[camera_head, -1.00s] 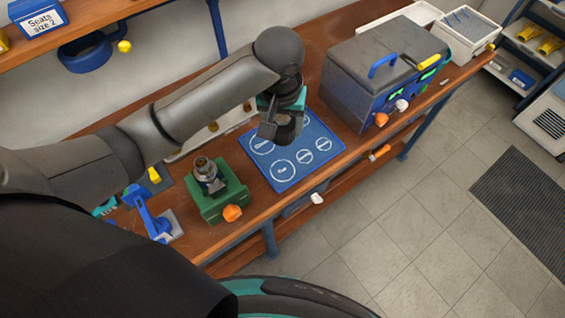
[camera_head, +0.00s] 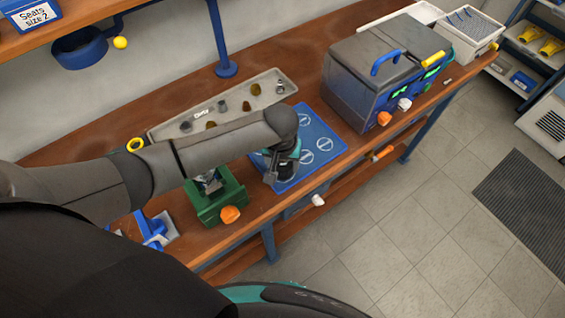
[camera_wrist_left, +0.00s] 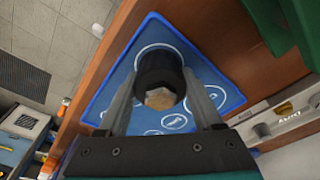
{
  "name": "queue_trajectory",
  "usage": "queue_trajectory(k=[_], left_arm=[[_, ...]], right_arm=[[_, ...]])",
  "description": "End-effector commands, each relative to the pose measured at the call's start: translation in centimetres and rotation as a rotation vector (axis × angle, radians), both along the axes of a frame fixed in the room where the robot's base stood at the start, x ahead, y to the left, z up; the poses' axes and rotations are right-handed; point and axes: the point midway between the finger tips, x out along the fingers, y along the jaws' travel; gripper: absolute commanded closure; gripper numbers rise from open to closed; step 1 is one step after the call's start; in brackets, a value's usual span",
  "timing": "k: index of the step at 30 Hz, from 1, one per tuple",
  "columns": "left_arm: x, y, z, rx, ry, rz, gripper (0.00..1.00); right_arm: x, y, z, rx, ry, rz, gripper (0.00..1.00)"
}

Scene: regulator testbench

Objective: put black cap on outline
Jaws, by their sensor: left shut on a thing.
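The black cap (camera_wrist_left: 158,72) is held between the two fingers of my left gripper (camera_wrist_left: 163,92) in the wrist view; its tan, round end faces the camera. The cap is over a large white circle outline (camera_wrist_left: 140,53) on the blue mat (camera_wrist_left: 222,82), whose rim shows around the cap. I cannot tell whether it touches the mat. In the head view my left gripper (camera_head: 279,177) is low over the near-left corner of the blue mat (camera_head: 335,145), and my arm hides most of the cap. Smaller circle outlines lie to the right on the mat. My right gripper is not in view.
A green vise (camera_head: 218,204) with an orange knob stands left of the mat. A grey parts tray (camera_head: 265,92) lies behind. A grey toolbox (camera_head: 375,70) stands right of the mat. A blue fixture (camera_head: 152,230) is at the left. The bench's front edge is close to the mat.

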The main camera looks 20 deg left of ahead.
Motion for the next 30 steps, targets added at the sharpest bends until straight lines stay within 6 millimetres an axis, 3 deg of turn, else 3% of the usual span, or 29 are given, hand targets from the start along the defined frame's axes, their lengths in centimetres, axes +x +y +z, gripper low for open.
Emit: queue_trajectory(k=[10,11,18,26,30], left_arm=[[0.0,0.0,-0.3,-0.001,0.000,0.001,0.91],[0.0,0.0,-0.3,-0.001,-0.001,0.001,0.30],[0.0,0.0,-0.3,0.000,0.000,0.001,0.03],[0.0,0.0,-0.1,0.000,-0.001,0.001,0.03],[0.0,0.0,0.8,-0.001,-0.001,0.001,0.03]], right_arm=[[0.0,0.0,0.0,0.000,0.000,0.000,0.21],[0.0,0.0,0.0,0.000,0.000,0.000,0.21],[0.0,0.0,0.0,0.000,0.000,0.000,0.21],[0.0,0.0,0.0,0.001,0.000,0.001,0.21],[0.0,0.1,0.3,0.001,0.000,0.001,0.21]])
